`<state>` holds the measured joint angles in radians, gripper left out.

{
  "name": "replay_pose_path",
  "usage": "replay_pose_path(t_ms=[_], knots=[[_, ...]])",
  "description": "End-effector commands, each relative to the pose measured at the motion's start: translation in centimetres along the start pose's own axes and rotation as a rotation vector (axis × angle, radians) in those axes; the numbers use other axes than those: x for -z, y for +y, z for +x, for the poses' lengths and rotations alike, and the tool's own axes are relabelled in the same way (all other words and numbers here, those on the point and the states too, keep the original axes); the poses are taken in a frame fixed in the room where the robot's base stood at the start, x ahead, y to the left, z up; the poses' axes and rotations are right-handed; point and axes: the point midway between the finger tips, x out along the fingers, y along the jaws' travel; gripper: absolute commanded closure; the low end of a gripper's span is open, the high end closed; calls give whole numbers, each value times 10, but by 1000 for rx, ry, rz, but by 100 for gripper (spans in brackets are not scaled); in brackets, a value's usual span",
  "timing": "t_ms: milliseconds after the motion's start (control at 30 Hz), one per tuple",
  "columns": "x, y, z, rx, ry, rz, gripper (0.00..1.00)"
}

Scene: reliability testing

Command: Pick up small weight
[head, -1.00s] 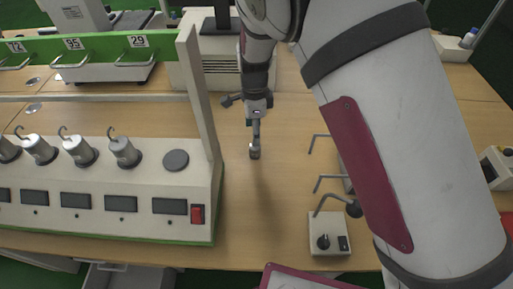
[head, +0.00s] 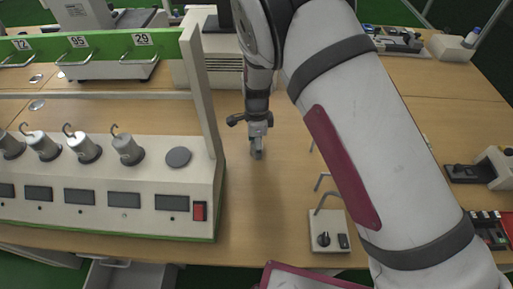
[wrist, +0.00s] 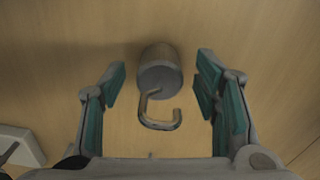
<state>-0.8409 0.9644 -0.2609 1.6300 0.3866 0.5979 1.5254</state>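A small grey metal weight (wrist: 160,72) with a bent hook (wrist: 160,112) lies between my fingers in the wrist view, with wooden table surface around it. My gripper (head: 257,150) points down over the table, right of the white testing station. Its teal-padded fingers are open on both sides of the weight, with a gap on each side. In the head view the gripper largely hides this weight. Several larger hooked weights (head: 127,149) stand on the station, left of my gripper.
The white station (head: 100,220) has an upright post (head: 200,90) close left of my gripper. A small control box with bent rods (head: 328,231) stands to the right, partly behind my arm. A beige machine (head: 205,70) stands behind. Bare table (head: 262,215) lies in front.

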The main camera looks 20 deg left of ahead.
Motion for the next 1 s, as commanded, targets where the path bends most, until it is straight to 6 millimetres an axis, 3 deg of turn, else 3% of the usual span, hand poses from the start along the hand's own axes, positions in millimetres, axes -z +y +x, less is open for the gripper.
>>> replay_pose_path(t_ms=[33, 233, 667, 967, 1000], knots=[[0, 0, 0, 0, 0, 0, 55], [0, 0, 0, 0, 0, 0, 100], [0, -1, -5, 2, 0, 0, 100], [-1, -1, -40, 5, -1, -1, 100], [0, 9, -38, -2, 0, 0, 100]])
